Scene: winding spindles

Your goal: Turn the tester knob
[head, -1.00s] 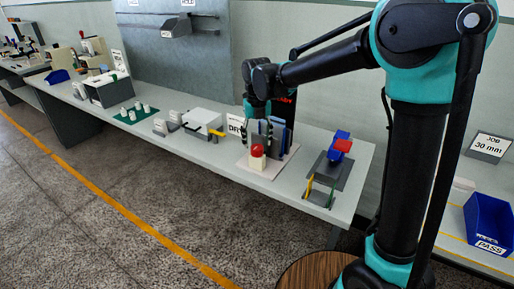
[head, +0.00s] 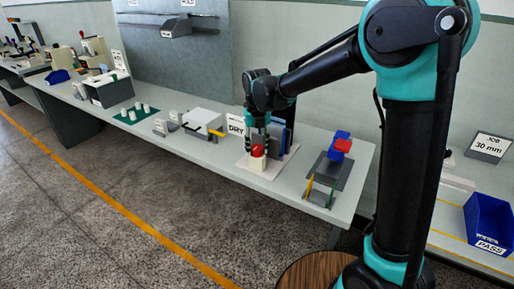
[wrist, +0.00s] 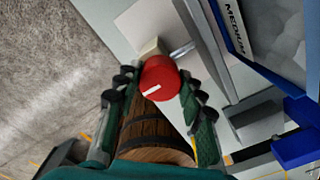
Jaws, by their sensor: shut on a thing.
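The red tester knob (head: 257,150) sits on a small cream block (head: 257,164) on a pale plate (head: 281,165) near the bench front. In the wrist view the knob (wrist: 160,78) is round with a white mark on its face. My gripper (head: 258,146) has come down over the knob from above. In the wrist view its two dark green fingers lie on either side of the knob, shut on it. Part of the cream block (wrist: 151,47) shows beyond the knob. The finger contacts are partly hidden.
Blue and grey upright panels (head: 280,133) stand just behind the knob. A DRY sign (head: 236,124) is at its left, by a white box (head: 203,121). A fixture with red and blue parts (head: 341,147) stands to the right. The floor in front is clear.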

